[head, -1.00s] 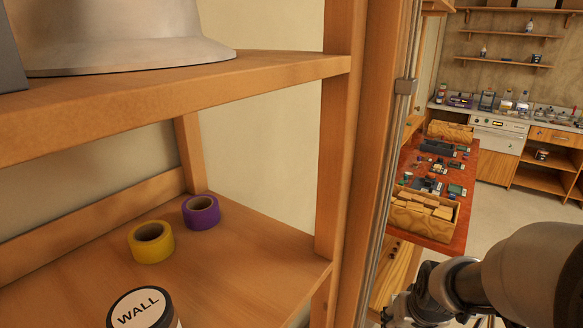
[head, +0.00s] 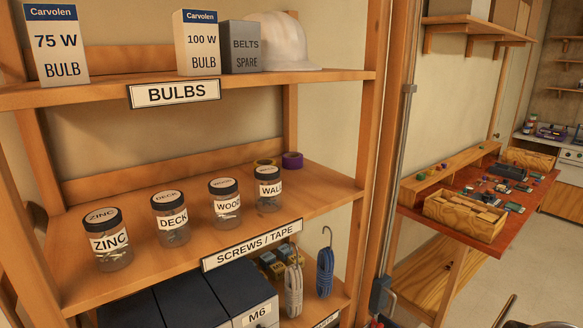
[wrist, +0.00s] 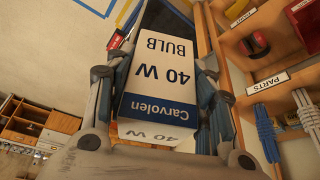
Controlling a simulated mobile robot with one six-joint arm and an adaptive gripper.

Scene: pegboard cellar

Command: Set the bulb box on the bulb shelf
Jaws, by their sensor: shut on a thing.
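The bulb box in hand is a white and blue Carvolen 40 W carton (wrist: 160,75). It shows upside down in the wrist view. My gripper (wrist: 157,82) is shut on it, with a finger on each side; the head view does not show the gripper. The bulb shelf (head: 300,86) is the upper wooden board in the head view, marked with a BULBS label (head: 175,93). On it stand a 75 W box (head: 57,50) at the left and a 100 W box (head: 197,45) near the middle, with bare board between them.
A grey BELTS SPARE box (head: 242,48) and a pale hard hat (head: 287,42) stand right of the 100 W box. The SCREWS / TAPE shelf (head: 150,280) below holds several jars and tape rolls. A red-brown bench (head: 480,190) stands at right.

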